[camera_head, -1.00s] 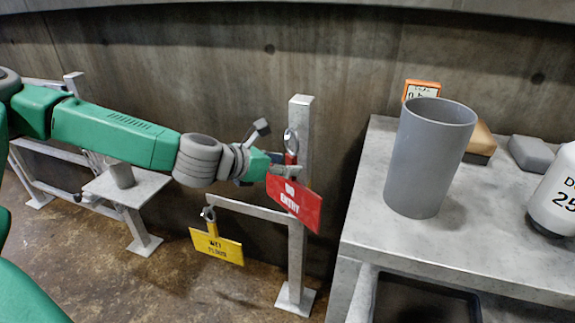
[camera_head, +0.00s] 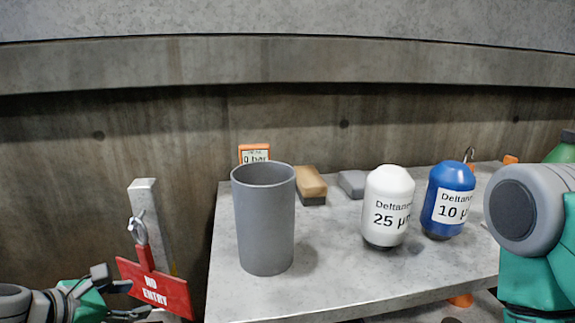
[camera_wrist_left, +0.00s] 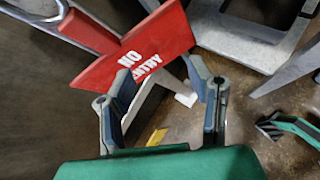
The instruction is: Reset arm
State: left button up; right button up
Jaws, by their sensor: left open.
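My left gripper (camera_head: 122,298) is low at the left in the head view, beside a red "NO ENTRY" sign (camera_head: 157,288). The sign hangs tilted by a ring at the grey metal post (camera_head: 146,200). In the left wrist view, the two fingers of my left gripper (camera_wrist_left: 163,78) are spread apart. The red sign (camera_wrist_left: 135,48) lies just beyond the fingertips there; whether a finger touches it I cannot tell. A part of my right arm (camera_head: 535,225) shows at the right edge of the head view; its gripper is out of view.
A grey table (camera_head: 335,285) carries a grey cylinder (camera_head: 264,225), a white "25" canister (camera_head: 388,207), a blue "10" canister (camera_head: 448,200), an orange gauge (camera_head: 254,152), a brown block (camera_head: 311,182) and a grey block (camera_head: 353,183). A concrete wall (camera_head: 180,130) stands behind.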

pick_arm(q)
jog(key=s+d+f+m+g+y, duration=0.1)
jog(key=s+d+f+m+g, duration=0.2)
jog(key=s+f+m, duration=0.3)
jog(key=s+d+f+m+g, duration=0.2)
jog(key=s+f+m, duration=0.2)
jog(key=f+m, duration=0.3)
jog(key=s+a+f+m+g+y, duration=0.2)
jog(key=s+f+m+g+y, duration=0.15)
jog(key=s+f+m, duration=1)
notch_tip(320, 180, up, 17)
jog(key=m+p, duration=0.2)
jog(key=p, duration=1.3)
jog(key=shift+s+a+r+g, duration=0.15)
jog(key=shift+s+g, duration=0.2)
jog(key=shift+g, duration=0.1)
jog(key=shift+h, duration=0.25)
